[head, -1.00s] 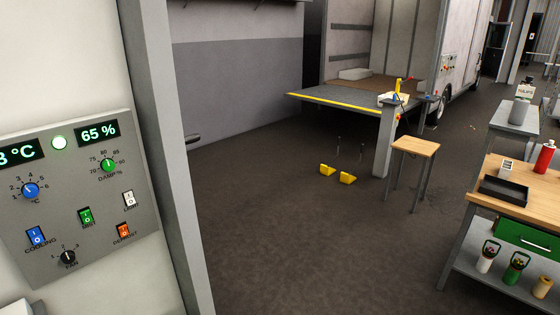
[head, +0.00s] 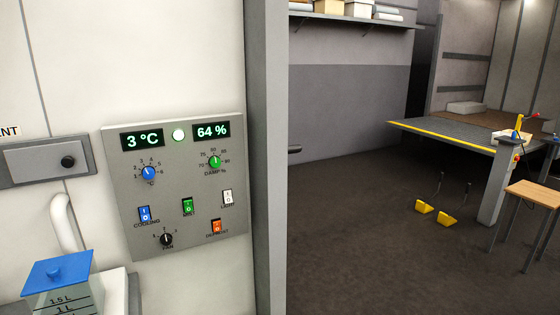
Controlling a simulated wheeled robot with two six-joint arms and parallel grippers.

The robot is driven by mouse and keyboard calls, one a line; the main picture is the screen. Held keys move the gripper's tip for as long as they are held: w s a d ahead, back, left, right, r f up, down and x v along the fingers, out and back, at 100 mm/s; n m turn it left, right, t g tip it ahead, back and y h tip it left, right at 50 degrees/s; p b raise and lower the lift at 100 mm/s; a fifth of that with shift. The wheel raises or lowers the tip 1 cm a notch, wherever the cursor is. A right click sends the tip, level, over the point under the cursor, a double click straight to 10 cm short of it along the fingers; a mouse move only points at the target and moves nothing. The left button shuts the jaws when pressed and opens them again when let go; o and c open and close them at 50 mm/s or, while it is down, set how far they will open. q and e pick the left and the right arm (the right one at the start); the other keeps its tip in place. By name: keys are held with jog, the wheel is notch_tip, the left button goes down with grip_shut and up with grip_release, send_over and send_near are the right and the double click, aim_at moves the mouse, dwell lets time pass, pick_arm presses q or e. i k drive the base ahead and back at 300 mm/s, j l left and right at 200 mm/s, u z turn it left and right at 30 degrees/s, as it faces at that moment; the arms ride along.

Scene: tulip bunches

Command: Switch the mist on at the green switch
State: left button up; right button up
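The green switch (head: 187,206) is a small rocker in the middle of a grey control panel (head: 228,180) on the white wall, left of centre in the head view. Its label below is too small to read clearly now. Around it sit a blue cooling switch (head: 144,214), a white light switch (head: 228,197) and an orange defrost switch (head: 217,226). Above it are a blue knob (head: 149,173) and a green damp knob (head: 215,162). Displays read 3 °C (head: 142,140) and 64 % (head: 212,130), with a lit round lamp (head: 179,135) between. Neither gripper is in view.
A jug with a blue lid (head: 58,272) stands at lower left, below a grey wall box (head: 46,162). A grey post (head: 266,160) stands right of the panel. Farther right are open dark floor, yellow chocks (head: 435,212), a loading platform (head: 450,136) and a wooden stool (head: 535,194).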

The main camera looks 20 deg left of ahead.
aim_at(188, 204)
jog(key=u, duration=1.3)
